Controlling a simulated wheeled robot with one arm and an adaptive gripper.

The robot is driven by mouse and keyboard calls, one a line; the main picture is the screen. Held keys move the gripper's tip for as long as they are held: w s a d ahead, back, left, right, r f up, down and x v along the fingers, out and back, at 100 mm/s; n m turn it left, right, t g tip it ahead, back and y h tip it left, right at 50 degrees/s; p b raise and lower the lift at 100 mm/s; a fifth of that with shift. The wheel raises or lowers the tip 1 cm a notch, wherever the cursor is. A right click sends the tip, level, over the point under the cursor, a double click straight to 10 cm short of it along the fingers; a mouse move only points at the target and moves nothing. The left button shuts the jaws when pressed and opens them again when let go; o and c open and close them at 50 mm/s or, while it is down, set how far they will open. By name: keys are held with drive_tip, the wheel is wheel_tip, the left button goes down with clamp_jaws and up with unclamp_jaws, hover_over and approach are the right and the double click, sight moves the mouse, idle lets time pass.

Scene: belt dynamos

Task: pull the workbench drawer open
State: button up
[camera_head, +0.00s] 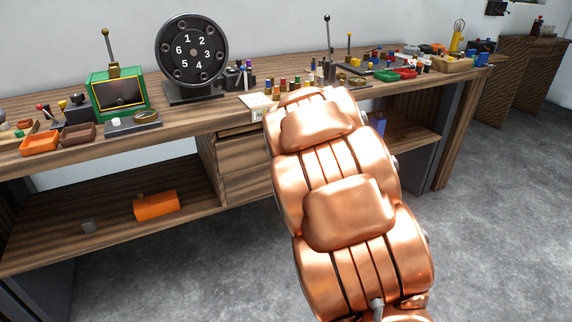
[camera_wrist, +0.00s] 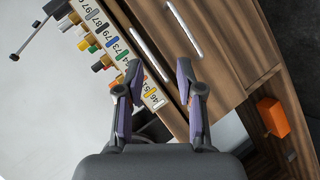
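The workbench (camera_head: 190,128) has a wooden drawer stack (camera_head: 243,158) under its top, partly hidden behind my arm in the head view. The drawer fronts look shut. In the wrist view, which is turned sideways, two pale bar handles show: a nearer handle (camera_wrist: 150,53) and a further handle (camera_wrist: 184,28). My gripper (camera_wrist: 159,66) is open, with its two purple-padded fingers apart and nothing held. The nearer handle shows between the fingertips, running past them; I cannot tell if they touch. In the head view my gripper is hidden behind my copper arm.
The bench top carries a numbered dial (camera_head: 192,50), a green box (camera_head: 118,92), orange tray (camera_head: 40,143) and several small coloured parts (camera_wrist: 103,50). An orange box (camera_head: 155,206) lies on the lower shelf. The grey floor (camera_head: 490,220) at right is clear.

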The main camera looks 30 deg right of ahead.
drive_tip(key=w+d+f+n+t+y+b, duration=0.2)
drive_tip(key=w+f+n+t+b, duration=0.25)
drive_tip(key=f+b, duration=0.2)
drive_tip(key=w+d+f+n+t+y+b, duration=0.2)
drive_tip(key=w+f+n+t+y+b, duration=0.1)
drive_tip(key=w+f+n+t+b, duration=0.25)
drive_tip(key=shift+g, duration=0.7)
drive_tip(key=shift+f+b+x, duration=0.2)
drive_tip(key=shift+x, duration=0.9)
drive_tip(key=shift+f+b+x, duration=0.15)
drive_tip(key=shift+f+x, duration=0.05)
drive_tip(key=shift+x, duration=0.85)
drive_tip(key=shift+f+b+x, duration=0.2)
drive_tip(key=shift+f+x, duration=0.05)
drive_tip(key=shift+x, duration=0.85)
clamp_jaws()
